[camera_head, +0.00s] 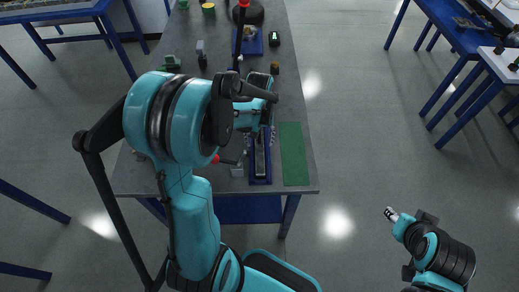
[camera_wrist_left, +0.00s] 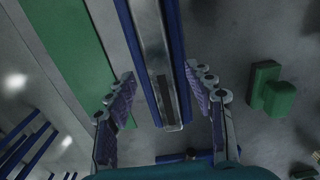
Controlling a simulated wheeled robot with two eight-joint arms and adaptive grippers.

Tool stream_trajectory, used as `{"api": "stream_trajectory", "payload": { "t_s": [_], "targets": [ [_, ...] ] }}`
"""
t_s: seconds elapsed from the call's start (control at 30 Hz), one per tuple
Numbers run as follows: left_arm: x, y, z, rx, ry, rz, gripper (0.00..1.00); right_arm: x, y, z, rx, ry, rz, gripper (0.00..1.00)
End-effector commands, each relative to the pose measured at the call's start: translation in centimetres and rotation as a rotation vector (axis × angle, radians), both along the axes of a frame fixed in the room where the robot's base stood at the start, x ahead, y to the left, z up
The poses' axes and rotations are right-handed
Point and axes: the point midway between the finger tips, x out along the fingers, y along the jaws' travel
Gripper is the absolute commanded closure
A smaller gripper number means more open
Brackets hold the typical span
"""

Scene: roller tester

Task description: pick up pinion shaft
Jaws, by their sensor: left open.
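No pinion shaft can be made out for certain; my left arm and gripper cover part of the bench in the head view. My left gripper (camera_head: 262,128) is over the far end of a blue-edged tester with a metal rail (camera_head: 260,165). In the left wrist view its fingers (camera_wrist_left: 160,76) are spread apart, one on each side of the rail (camera_wrist_left: 151,35), with nothing seen held between them. A dark slot runs along the rail near its end. My right arm is at the lower right in the head view, away from the bench; its fingers are unclear.
A green mat (camera_head: 293,153) lies right of the tester on the grey bench (camera_head: 285,60). Green blocks (camera_wrist_left: 270,87) stand beside the rail in the wrist view. A dark post with a red top (camera_head: 238,38) rises behind my gripper. Small parts stand farther back.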

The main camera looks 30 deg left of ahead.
Motion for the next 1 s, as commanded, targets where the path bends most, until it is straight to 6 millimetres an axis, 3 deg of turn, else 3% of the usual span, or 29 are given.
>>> {"api": "stream_trajectory", "payload": {
  "t_s": [0.03, 0.13, 0.37, 0.57, 0.6, 1.0],
  "targets": [
    [0.2, 0.0, -1.3, 0.000, 0.000, 0.000, 0.47, 0.0, 0.0, -0.8, 0.000, 0.000, 0.000, 0.60],
    [0.1, 0.0, -2.4, 0.000, 0.000, 0.000, 0.47, 0.0, 0.0, -1.1, 0.000, 0.000, 0.000, 0.60],
    [0.1, 0.0, -2.5, 0.000, 0.000, 0.000, 0.47, 0.0, 0.0, -1.0, 0.000, 0.000, 0.000, 0.60],
    [0.1, 0.0, -2.5, 0.001, -0.001, 0.000, 0.97, 0.0, 0.0, -1.0, 0.000, 0.000, 0.000, 0.60],
    [0.1, 0.0, -2.5, 0.001, -0.001, 0.000, 1.00, 0.0, 0.0, -1.0, 0.000, 0.000, 0.000, 0.60],
    [0.1, 0.0, -2.1, 0.001, -0.001, 0.000, 1.00, 0.0, 0.0, -0.9, 0.000, 0.000, 0.000, 0.60]
  ]
}}
